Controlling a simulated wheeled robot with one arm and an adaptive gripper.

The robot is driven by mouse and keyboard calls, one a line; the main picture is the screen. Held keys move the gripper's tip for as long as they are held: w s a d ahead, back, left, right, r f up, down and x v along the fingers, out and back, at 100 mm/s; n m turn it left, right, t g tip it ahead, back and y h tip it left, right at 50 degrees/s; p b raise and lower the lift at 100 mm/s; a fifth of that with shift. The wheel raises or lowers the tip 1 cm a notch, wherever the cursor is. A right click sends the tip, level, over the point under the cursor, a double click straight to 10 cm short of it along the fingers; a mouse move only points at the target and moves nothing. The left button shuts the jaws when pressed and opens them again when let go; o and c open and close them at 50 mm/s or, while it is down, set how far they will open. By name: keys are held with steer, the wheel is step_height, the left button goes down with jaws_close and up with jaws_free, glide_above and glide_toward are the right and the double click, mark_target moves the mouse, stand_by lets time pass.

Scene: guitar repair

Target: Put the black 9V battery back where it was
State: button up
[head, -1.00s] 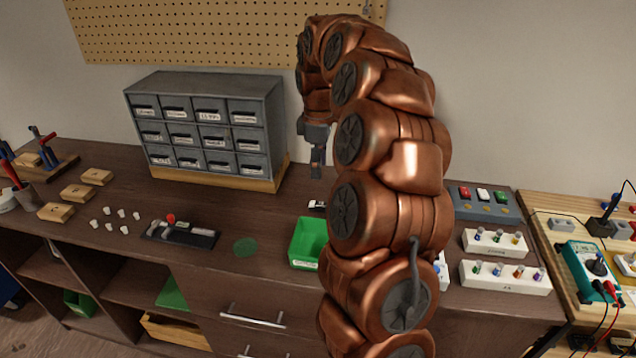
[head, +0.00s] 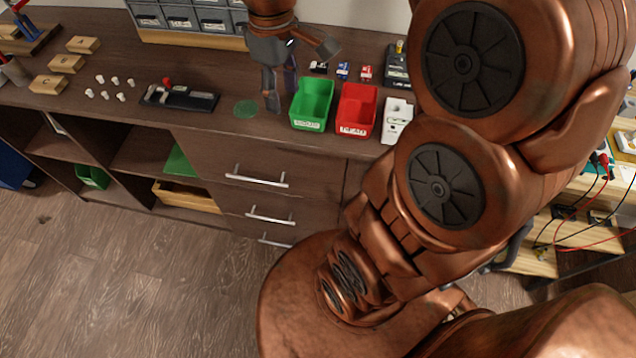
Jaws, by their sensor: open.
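The small black 9V battery (head: 319,67) with a pale label sits on the bench top, just behind the green bin (head: 312,103). It is left of a blue battery (head: 343,70) and a red battery (head: 366,73). My gripper (head: 279,95) is open and points down, left of the green bin and close to the green round mark (head: 246,109) on the bench. I see nothing between its fingers. In the picture the battery is to the right of the fingers, apart from them.
A red bin (head: 356,110) and a white holder (head: 397,120) stand right of the green bin. A black tester-like strip (head: 180,98) and several white knobs lie left. The drawer cabinet (head: 180,18) is behind. My arm hides the right part of the bench.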

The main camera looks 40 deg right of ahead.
steer(key=s+a+f+m, duration=0.2)
steer(key=s, duration=0.6)
steer(key=s+a+f+m+g, duration=0.1)
steer(key=s+a+f+m, duration=0.2)
steer(key=s, duration=0.6)
steer(key=shift+f, duration=0.2)
step_height(320, 180, up, 3)
steer(key=p, duration=0.2)
steer(key=shift+f+p, duration=0.1)
steer(key=shift+p, duration=0.25)
